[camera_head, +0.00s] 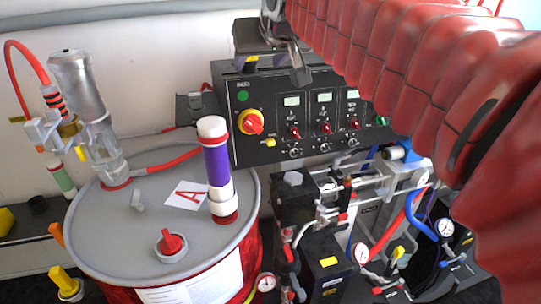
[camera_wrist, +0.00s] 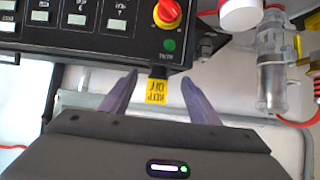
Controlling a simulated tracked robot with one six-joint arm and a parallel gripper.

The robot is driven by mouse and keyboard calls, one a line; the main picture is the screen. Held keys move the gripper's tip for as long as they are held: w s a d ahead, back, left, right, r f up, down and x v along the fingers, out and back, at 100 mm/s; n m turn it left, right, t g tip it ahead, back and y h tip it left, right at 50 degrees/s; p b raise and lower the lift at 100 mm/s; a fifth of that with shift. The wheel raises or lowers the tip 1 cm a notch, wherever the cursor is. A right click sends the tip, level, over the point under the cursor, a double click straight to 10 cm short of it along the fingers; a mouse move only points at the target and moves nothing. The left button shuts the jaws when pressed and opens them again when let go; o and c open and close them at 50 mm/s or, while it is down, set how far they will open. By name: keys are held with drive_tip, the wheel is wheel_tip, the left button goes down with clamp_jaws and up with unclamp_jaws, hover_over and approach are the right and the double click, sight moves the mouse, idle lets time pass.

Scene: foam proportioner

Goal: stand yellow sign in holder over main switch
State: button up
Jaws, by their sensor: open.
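The yellow sign (camera_wrist: 157,92) with dark lettering shows upside down in the wrist view, between my fingers with gaps on both sides. It meets a small black holder (camera_wrist: 158,71) at the panel's edge; how deep it sits is hidden. In the head view the sign (camera_head: 252,59) is a small yellow patch on the panel's top edge, above the main switch. The main switch (camera_head: 251,122) is a red knob on a yellow disc, also seen in the wrist view (camera_wrist: 166,13). My gripper (camera_wrist: 158,78) is open around the sign. In the head view one dark finger shows beside it.
The black control panel (camera_head: 300,148) has several displays and knobs. A grey-topped drum (camera_head: 110,230) with a purple-banded cylinder (camera_head: 216,165) stands left of it. Hoses and gauges fill the lower right. My red-sleeved arm covers the upper right.

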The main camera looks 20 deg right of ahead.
drive_tip(key=s+f+g, duration=0.5)
drive_tip(key=s+f, duration=2)
drive_tip(key=f, duration=0.3)
drive_tip(key=shift+s+g, duration=0.25)
drive_tip(key=shift+g, duration=0.05)
